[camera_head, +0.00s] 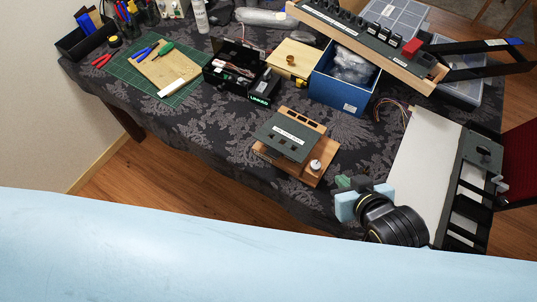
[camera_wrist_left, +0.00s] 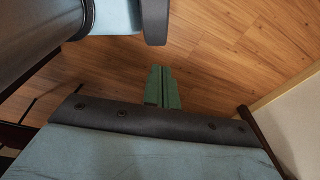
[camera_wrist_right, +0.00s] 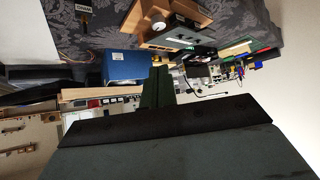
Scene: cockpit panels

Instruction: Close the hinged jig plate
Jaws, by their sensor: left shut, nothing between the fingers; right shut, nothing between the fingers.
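The jig is a wooden base (camera_head: 311,177) with a dark grey-green plate (camera_head: 286,138) that carries a white label and slots. The plate looks raised at a tilt above the base. A white knob (camera_head: 315,165) stands on the base's right part. The jig also shows upside down at the top of the right wrist view (camera_wrist_right: 196,14). My right gripper (camera_head: 343,182) is shut and empty, to the lower right of the jig and apart from it. My left gripper (camera_wrist_left: 163,88) is shut and empty over the wooden floor; it is not seen in the head view.
A blue box (camera_head: 340,92), a black case (camera_head: 232,72) and a small wooden box (camera_head: 294,61) stand behind the jig. A green cutting mat (camera_head: 150,66) lies at the left. A white panel (camera_head: 425,155) is at the right. The cloth around the jig's left and front is clear.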

